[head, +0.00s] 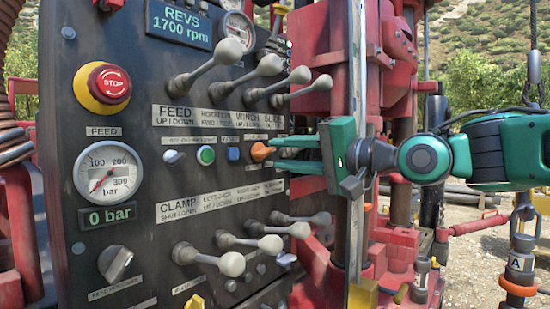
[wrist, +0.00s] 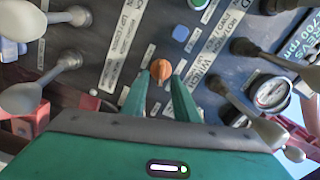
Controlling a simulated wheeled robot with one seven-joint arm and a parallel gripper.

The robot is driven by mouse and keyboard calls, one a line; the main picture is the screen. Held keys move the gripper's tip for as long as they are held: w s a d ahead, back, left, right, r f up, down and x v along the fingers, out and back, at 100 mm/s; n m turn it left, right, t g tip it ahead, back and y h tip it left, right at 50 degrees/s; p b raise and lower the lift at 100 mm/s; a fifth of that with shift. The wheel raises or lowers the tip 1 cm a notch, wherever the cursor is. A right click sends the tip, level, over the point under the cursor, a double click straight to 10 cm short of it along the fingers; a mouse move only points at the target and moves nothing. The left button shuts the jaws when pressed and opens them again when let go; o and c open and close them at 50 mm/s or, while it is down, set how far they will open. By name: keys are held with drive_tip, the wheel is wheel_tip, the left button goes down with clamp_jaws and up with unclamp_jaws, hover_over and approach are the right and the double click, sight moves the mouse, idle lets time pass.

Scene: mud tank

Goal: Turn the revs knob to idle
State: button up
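The orange knob (head: 262,151) sits on the dark control panel; it also shows in the wrist view (wrist: 160,70). I take it for the revs knob, but its label is not readable. My gripper (head: 272,153) points at the panel with its two green fingers at the knob. In the wrist view my gripper (wrist: 160,76) has one fingertip on each side of the knob, with a gap between the fingers. I cannot tell whether they touch it. The REVS display (head: 179,24) at the top reads 1700 rpm.
Grey-knobbed levers (head: 212,65) jut out above the knob, and more levers (head: 210,258) jut out below. A green button (head: 206,155) and a blue button (head: 233,153) lie to its left. A red stop button (head: 108,83) and a pressure gauge (head: 108,172) are farther left.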

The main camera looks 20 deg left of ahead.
sight(271, 153)
drive_tip(key=shift+x, duration=1.6)
clamp_jaws()
